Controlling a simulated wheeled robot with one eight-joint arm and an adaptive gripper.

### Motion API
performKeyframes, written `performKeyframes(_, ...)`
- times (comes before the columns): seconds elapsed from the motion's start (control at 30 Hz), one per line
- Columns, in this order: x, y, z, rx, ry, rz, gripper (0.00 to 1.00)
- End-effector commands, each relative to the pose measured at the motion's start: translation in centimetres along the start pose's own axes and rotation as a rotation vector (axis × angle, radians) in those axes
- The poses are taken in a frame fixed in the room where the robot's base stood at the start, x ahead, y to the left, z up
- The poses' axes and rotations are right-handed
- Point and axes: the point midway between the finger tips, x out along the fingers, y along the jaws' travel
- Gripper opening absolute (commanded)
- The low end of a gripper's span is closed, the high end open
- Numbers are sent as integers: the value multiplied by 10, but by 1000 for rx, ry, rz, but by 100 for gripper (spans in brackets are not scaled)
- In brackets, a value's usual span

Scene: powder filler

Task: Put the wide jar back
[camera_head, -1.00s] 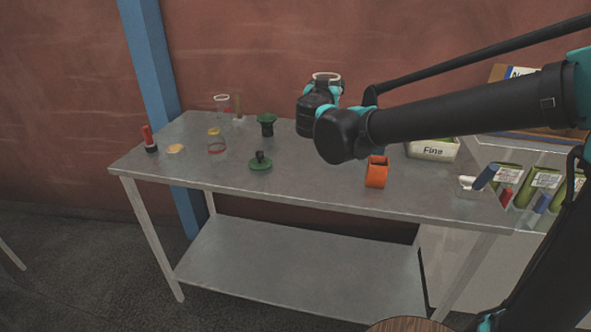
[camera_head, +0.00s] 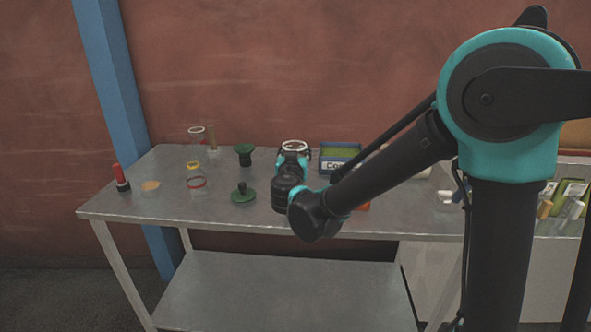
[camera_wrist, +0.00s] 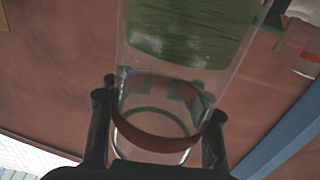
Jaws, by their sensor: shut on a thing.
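My gripper (camera_head: 293,161) is shut on a clear jar with a pale rim (camera_head: 295,146), which I take to be the wide jar. It holds the jar upright over the back part of the metal table (camera_head: 225,215). My wrist hides the jar's base, so I cannot tell whether it touches the table. In the wrist view, the gripper's fingers (camera_wrist: 158,122) stand on both sides of the clear jar (camera_wrist: 178,82), near its red band. A green patch shows on or through the jar; I cannot tell which.
Left of my gripper stand a green funnel-like piece (camera_head: 244,153), a green knobbed disc (camera_head: 243,194), a pale-rimmed jar (camera_head: 196,134) and a yellow-rimmed jar (camera_head: 194,178). A red-and-black item (camera_head: 121,177) is farther left. A blue bin (camera_head: 340,165) stands close on the right.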

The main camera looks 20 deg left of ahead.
Motion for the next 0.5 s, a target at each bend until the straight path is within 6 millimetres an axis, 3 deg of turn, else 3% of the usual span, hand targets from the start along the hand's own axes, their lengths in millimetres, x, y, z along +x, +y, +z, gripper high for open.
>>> performKeyframes(0.1, 0, 0, 18, 0, 0, 0, 6)
performKeyframes(0.5, 0, 0, 56, 0, 0, 0, 6)
